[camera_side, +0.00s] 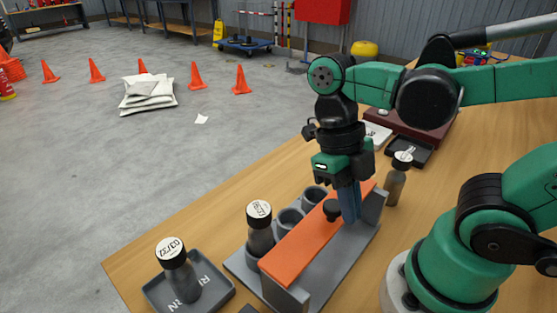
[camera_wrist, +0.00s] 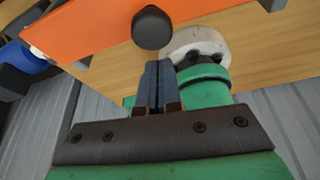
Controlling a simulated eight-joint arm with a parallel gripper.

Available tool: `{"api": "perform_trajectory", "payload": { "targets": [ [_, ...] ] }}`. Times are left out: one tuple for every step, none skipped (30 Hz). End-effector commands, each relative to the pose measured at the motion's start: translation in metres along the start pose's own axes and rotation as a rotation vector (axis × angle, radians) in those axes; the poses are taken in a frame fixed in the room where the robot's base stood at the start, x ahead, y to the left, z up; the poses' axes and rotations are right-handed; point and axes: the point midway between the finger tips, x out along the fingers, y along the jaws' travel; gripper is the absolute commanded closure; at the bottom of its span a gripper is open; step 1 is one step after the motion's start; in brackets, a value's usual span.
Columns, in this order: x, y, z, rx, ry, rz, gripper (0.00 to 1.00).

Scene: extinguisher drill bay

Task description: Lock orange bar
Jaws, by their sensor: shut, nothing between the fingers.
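The orange bar (camera_side: 318,234) spans a grey rack (camera_side: 362,246) lengthwise, between its upright end plates. A black knob (camera_side: 331,210) stands up from the bar. My gripper (camera_side: 350,205) points down over the bar's far half, its blue-grey fingers shut and empty, just right of the knob. In the wrist view the bar (camera_wrist: 85,32) crosses the top, and the knob (camera_wrist: 152,27) is just beyond the shut fingertips (camera_wrist: 153,66). I cannot tell whether the fingers touch the knob or bar. The fingers hide part of the bar in the side view.
A labelled bottle (camera_side: 260,233) stands in the rack's near cup; two other cups (camera_side: 290,220) look empty. Another bottle (camera_side: 178,272) is in a grey tray (camera_side: 216,291). A third bottle (camera_side: 397,181) stands behind the rack near a dark tray (camera_side: 421,152). Table at left is clear.

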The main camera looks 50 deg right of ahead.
Motion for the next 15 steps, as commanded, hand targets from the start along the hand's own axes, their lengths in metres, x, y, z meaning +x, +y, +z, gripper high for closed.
{"api": "perform_trajectory", "payload": {
  "targets": [
    [-0.0003, -0.0001, 0.0019, 0.001, 0.0, 0.0, 1.0],
    [-0.0004, -0.0002, 0.0027, 0.001, 0.0, 0.0, 1.0],
    [-0.0006, -0.0002, 0.0035, 0.001, 0.0, 0.0, 1.0],
    [-0.0007, -0.0002, 0.0039, 0.001, 0.0, 0.0, 1.0],
    [-0.0007, -0.0002, 0.0042, 0.001, 0.0, 0.0, 1.0],
    [-0.0007, -0.0002, 0.0043, 0.001, 0.0, 0.0, 1.0],
    [-0.0007, -0.0002, 0.0044, 0.001, 0.0, 0.0, 1.0],
    [-0.0007, -0.0002, 0.0043, 0.001, 0.0, 0.0, 1.0],
    [-0.0007, -0.0002, 0.0043, 0.001, 0.0, 0.0, 1.0],
    [-0.0007, -0.0002, 0.0042, 0.001, 0.0, 0.0, 1.0],
    [-0.0007, -0.0002, 0.0042, 0.001, 0.0, 0.0, 1.0],
    [-0.0007, -0.0002, 0.0042, 0.001, 0.0, 0.0, 1.0],
    [-0.0007, -0.0002, 0.0042, 0.001, 0.0, 0.0, 1.0],
    [-0.0008, -0.0001, 0.0044, 0.001, 0.0, 0.0, 1.0],
    [-0.0013, 0.0001, 0.0053, 0.001, 0.0, 0.0, 1.0]
  ]
}}
